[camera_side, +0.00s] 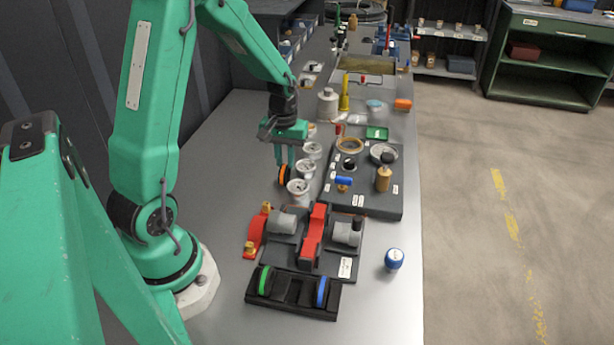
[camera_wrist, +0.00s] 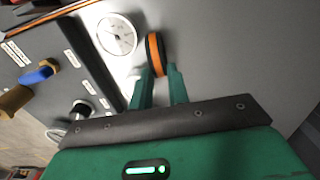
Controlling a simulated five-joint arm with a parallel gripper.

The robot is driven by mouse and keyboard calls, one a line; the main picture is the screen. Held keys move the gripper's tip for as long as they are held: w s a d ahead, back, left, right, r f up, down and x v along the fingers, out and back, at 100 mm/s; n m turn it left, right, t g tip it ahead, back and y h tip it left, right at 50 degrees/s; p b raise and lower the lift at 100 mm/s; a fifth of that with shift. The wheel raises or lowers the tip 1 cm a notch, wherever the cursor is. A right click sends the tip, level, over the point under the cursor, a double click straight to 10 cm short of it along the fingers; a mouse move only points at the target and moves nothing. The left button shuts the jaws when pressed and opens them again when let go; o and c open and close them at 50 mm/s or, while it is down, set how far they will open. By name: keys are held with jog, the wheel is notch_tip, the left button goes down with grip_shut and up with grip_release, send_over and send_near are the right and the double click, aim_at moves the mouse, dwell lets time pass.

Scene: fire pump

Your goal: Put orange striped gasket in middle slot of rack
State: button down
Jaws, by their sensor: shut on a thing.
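The orange striped gasket (camera_side: 282,175) is a black ring with an orange band. My gripper (camera_side: 284,160) is shut on it and holds it upright beside the white gauges. In the wrist view the gasket (camera_wrist: 157,54) stands edge-on between my gripper's fingertips (camera_wrist: 158,73). The black rack (camera_side: 291,308) lies at the near end of the bench, well below the gasket in the side view. A green ring (camera_side: 265,281) is in its left slot and a blue ring (camera_side: 321,291) is in its right slot. The middle slot (camera_side: 293,290) looks empty.
White gauges (camera_side: 299,189) stand close to the gasket's right. The red and grey pump (camera_side: 313,235) stands between them and the rack. A blue-topped knob (camera_side: 394,259) is at the right. The bench (camera_side: 222,165) is clear at left.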

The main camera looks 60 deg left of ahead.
jog(key=shift+r, duration=0.1)
jog(key=shift+r, duration=0.7)
jog(key=r, duration=0.1)
jog(key=d+r, duration=0.1)
jog(key=r, duration=0.1)
jog(key=shift+r, duration=0.1)
jog(key=s+d+r, duration=0.1)
jog(key=d+r, duration=0.5)
jog(key=d, duration=0.4)
jog(key=shift+d+r, duration=0.15)
jog(key=shift+d, duration=0.15)
jog(key=shift+s, duration=0.1)
